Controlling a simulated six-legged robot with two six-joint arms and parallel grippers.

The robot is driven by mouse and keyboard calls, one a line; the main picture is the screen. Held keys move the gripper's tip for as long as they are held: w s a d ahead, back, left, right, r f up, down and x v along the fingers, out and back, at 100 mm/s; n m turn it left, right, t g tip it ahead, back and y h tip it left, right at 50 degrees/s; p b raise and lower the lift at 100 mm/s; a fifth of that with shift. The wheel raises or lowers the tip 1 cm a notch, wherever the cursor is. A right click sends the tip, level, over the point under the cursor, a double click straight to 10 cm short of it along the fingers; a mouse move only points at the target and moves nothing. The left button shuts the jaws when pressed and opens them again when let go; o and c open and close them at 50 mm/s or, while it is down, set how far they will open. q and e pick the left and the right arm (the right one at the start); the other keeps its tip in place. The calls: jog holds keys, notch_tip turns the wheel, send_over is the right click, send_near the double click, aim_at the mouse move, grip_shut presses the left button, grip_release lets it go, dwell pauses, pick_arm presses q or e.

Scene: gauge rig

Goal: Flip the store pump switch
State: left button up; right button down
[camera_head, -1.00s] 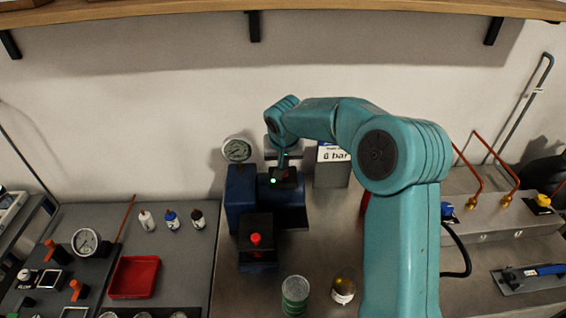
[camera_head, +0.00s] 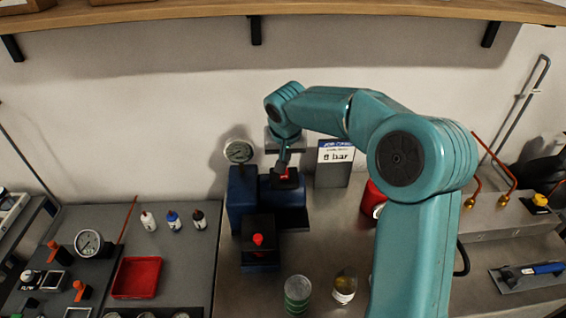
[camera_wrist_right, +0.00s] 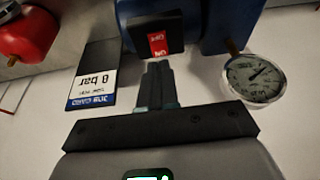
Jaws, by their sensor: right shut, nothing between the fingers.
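The blue pump (camera_head: 283,195) stands against the back wall in the head view. On its top is a black switch housing with a red rocker switch (camera_head: 287,174). In the right wrist view the red rocker (camera_wrist_right: 158,43) shows close up, with a white label that seems to read OFF. My left gripper is out of view.
A red-knobbed block (camera_head: 258,240) is in front.

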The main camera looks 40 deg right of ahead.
jog(key=v, duration=0.9)
jog(key=x, duration=0.9)
jog(key=d+p+x, duration=0.1)
jog(key=x, duration=0.3)
jog(key=shift+w+d, duration=0.1)
jog(key=shift+w, duration=0.25)
jog(key=shift+w+f, duration=0.15)
jog(key=shift+f, duration=0.3)
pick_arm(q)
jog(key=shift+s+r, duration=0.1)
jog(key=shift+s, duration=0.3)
pick_arm(e)
jog(key=shift+f, duration=0.1)
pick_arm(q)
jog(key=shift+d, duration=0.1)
